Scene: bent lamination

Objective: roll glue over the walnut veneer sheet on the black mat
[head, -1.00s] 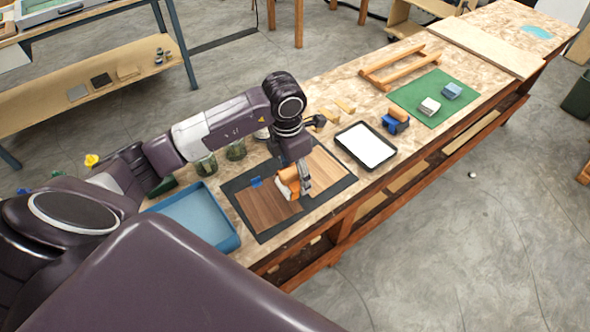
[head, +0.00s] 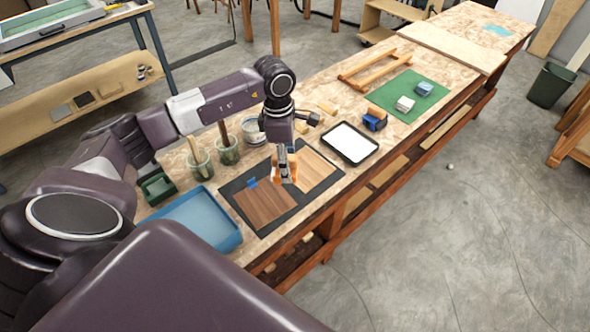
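The walnut veneer sheet (head: 264,204), brown and striped, lies flat on the left part of the black mat (head: 267,233). A small blue piece (head: 251,182) sits at its far edge. My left gripper (head: 284,172) points down over the middle of the mat, near the walnut sheet's right edge. It appears shut on an orange-and-white tool, probably the glue roller (head: 273,172), largely hidden by the fingers. Whether the tool touches the sheet cannot be told. My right gripper is not in view.
A paler veneer sheet (head: 314,170) lies on the mat's right part. A black-rimmed tray (head: 375,149) with white contents stands to the right. A blue tray (head: 230,243), jars (head: 201,166) and a blue-and-orange tool (head: 375,119) are nearby. A green mat (head: 404,88) lies farther off.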

